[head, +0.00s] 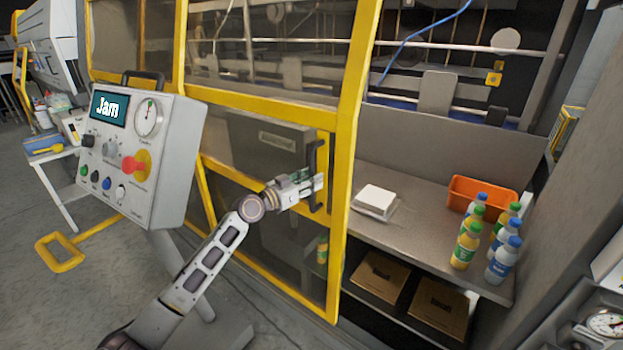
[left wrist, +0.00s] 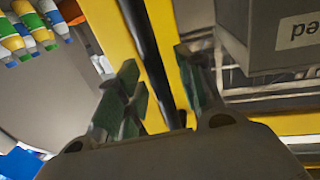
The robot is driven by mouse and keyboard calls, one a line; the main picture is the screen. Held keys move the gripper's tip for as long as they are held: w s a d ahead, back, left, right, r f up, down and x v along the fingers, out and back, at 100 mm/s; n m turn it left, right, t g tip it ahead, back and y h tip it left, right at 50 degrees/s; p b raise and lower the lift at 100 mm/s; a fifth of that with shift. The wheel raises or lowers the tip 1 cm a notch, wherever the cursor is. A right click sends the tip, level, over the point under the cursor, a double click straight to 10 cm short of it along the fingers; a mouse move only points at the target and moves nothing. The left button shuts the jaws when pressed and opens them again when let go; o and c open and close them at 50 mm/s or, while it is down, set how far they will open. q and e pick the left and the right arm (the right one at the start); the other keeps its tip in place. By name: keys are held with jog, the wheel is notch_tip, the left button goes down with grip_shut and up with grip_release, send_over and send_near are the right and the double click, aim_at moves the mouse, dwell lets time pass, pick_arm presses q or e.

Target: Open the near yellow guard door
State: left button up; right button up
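The near yellow guard door (head: 343,170) has a yellow frame and clear panels. A black upright handle (head: 312,165) is on it near its right edge. I cannot tell whether the door is fully shut. My left gripper (head: 318,184) is at the handle. In the left wrist view, its two fingers (left wrist: 162,90) stand apart, with the black handle bar (left wrist: 143,35) running between them. Gaps show beside the bar, so the fingers do not look closed on it. My right gripper is in neither view.
A grey control box (head: 150,190) with a "Jam" screen stands left of my left arm. Right of the door, a grey shelf (head: 425,235) holds a white stack (head: 375,202), an orange bin (head: 482,190) and several bottles (head: 466,246). Flat cardboard (head: 438,304) lies below.

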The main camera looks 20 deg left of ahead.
pick_arm(q)
jog(key=shift+w+d, duration=0.15)
jog(key=shift+w, duration=0.1)
grip_shut()
dwell(0.3)
